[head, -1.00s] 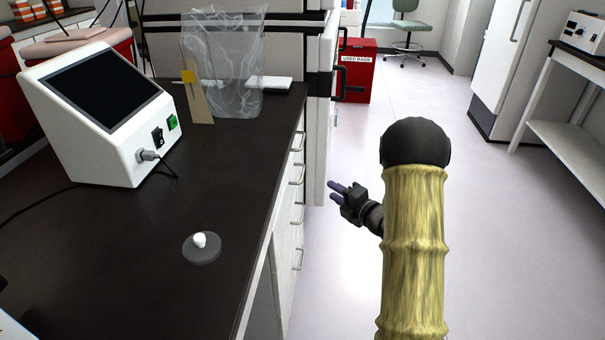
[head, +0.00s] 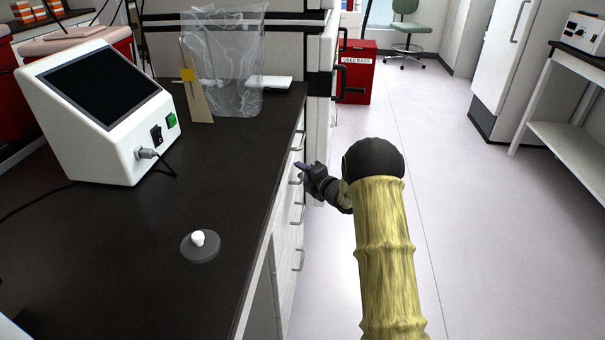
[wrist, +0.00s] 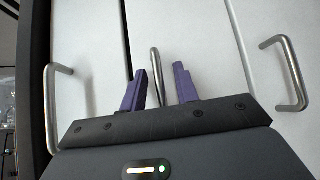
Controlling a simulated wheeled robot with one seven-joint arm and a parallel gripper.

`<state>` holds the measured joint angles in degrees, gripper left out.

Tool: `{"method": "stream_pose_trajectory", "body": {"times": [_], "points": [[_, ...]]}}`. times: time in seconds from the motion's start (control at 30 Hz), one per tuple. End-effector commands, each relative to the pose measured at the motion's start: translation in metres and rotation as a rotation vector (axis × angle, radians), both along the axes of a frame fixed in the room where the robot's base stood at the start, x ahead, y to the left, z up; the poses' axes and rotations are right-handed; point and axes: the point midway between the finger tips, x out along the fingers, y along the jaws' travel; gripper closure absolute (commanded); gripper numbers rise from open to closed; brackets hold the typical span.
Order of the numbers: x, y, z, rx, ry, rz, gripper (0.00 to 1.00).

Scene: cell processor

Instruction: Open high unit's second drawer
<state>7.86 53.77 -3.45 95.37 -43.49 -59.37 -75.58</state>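The high unit (head: 290,238) is a white drawer stack under the dark bench top, with silver bar handles one below another. My gripper (head: 301,168) is at its front, close to the second handle from the top. In the wrist view my gripper (wrist: 160,88) is open, with two purple fingers. The second drawer's handle (wrist: 155,68) shows between them, nearer the left finger; I cannot tell whether they touch. The second drawer front (wrist: 180,28) looks closed. The handle above (wrist: 52,108) and the handle below (wrist: 288,72) flank it in this turned view.
The dark bench top (head: 130,240) carries a white screen device (head: 95,115), a clear bag (head: 232,70) on a stand and a small grey disc with a white knob (head: 200,246). A red bin (head: 357,75) stands farther back.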

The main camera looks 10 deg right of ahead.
Motion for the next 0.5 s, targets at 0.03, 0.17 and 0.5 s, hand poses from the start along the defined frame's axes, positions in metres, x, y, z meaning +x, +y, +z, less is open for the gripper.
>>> {"method": "stream_pose_trajectory", "body": {"times": [0.03,0.17,0.5], "points": [[0.0017,0.0009,-0.0008,0.000,0.001,0.000,0.70],[0.0025,0.0012,-0.0007,0.000,0.001,-0.001,0.70],[0.0022,0.0011,-0.0005,0.000,0.001,0.000,1.00]]}}
